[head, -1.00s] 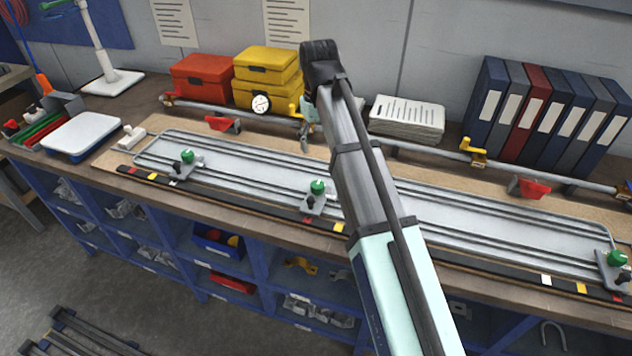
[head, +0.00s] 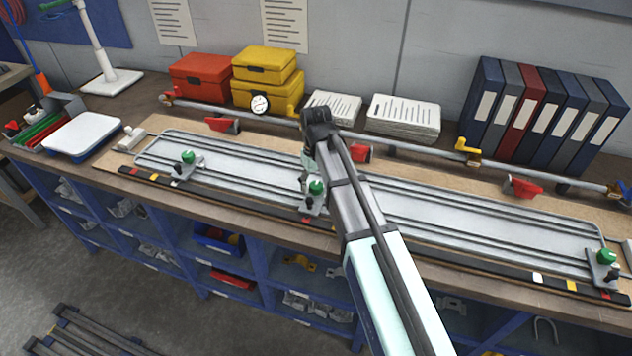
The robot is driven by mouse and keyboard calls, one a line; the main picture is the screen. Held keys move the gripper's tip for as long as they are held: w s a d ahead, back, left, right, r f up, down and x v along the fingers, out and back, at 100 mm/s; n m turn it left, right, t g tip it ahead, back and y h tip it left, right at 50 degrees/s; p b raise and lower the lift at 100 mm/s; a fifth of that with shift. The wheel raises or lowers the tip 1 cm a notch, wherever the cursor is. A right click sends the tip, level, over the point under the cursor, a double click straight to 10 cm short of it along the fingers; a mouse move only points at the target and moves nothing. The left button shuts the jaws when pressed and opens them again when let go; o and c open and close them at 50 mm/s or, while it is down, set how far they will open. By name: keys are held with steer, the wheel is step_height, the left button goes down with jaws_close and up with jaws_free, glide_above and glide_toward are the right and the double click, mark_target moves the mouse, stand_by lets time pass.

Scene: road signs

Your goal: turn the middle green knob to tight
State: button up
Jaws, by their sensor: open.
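The middle green knob (head: 316,187) sits on a small grey clamp block (head: 311,204) at the front edge of the long grey sign panel (head: 460,222). A second green knob (head: 188,157) is at the panel's left and a third (head: 607,256) at its right end. My gripper (head: 305,180) points down just behind and left of the middle knob, close to it. It is open, with its fingers small and partly hidden by my wrist. I cannot tell whether they touch the knob. No tight or loose marking is readable.
A metal rail (head: 400,145) with red clamps (head: 522,186) and yellow stops runs behind the panel. Red (head: 205,80) and yellow boxes (head: 268,78), paper stacks (head: 404,115) and binders (head: 545,110) stand at the back. A dark strip (head: 240,205) runs along the front.

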steer(key=shift+f, duration=0.2)
steer(key=c, duration=1.1)
steer(key=shift+c, duration=0.2)
